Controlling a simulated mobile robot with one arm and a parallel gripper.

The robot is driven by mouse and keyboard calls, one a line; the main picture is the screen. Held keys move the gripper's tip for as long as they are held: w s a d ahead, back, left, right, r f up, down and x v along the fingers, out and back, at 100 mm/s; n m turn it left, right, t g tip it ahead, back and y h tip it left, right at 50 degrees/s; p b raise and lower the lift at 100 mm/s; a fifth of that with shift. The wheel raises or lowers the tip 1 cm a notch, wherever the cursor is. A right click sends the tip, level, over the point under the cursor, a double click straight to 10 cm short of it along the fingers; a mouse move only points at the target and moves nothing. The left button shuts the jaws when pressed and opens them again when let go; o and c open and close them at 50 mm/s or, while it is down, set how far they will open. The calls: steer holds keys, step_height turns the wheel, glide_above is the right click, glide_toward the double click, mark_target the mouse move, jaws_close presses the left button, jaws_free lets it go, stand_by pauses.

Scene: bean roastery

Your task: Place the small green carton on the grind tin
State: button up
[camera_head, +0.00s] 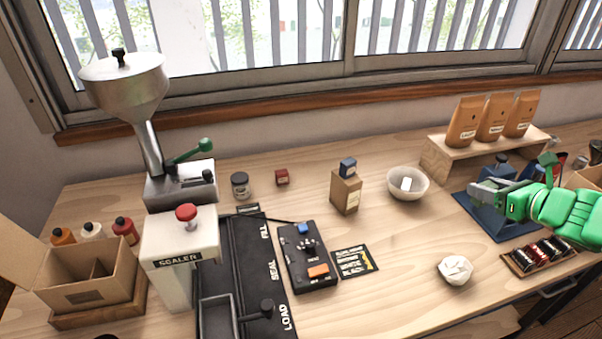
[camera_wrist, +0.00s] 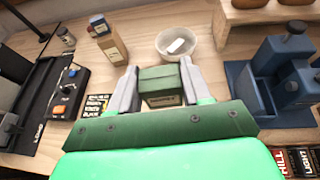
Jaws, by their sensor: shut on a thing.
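The small green carton (camera_wrist: 160,84) sits between the two grey fingers of my gripper (camera_wrist: 159,92) in the wrist view, and the gripper is shut on it. In the head view my gripper (camera_head: 484,190) is at the right, over the blue stand; I cannot make out the carton there. No tin is clearly labelled as the grind tin. A small round jar with a dark lid (camera_head: 240,185) stands at the back, left of centre, far to the left of my gripper.
A tan box (camera_head: 345,192) with a small blue carton (camera_head: 348,168) on top and a white bowl (camera_head: 408,184) stand left of my gripper. A blue stand (camera_head: 512,226), a crumpled white lump (camera_head: 455,270) and a control box (camera_head: 308,258) are nearby. The front middle table is clear.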

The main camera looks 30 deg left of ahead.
step_height(320, 180, up, 5)
steer(key=shift+r, duration=0.1)
steer(key=s+a+n+g+y, duration=0.15)
steer(key=a+n+g, duration=0.25)
steer(key=a, duration=2.5)
steer(key=s+a+n+g+y, duration=0.1)
steer(key=s+a, duration=0.4)
steer(key=a, duration=0.3)
steer(key=s+a+n+g, duration=0.2)
steer(key=s+a, duration=0.3)
steer(key=a, duration=0.4)
steer(key=s+a+n+g+y, duration=0.1)
steer(key=s+a, duration=0.3)
steer(key=a, duration=0.4)
glide_above(240, 177)
steer(key=shift+h, duration=0.25)
steer(key=f, duration=1.4)
steer(key=shift+s+d+f, duration=0.15)
steer(key=shift+s+d, duration=0.1)
steer(key=shift+d, duration=0.1)
steer(key=shift+w+a+f, duration=0.3)
steer(key=shift+a+f, duration=0.1)
steer(key=shift+f, duration=1.6)
steer(key=shift+f, duration=0.1)
steer(key=o, duration=1)
steer(key=shift+f, duration=0.1)
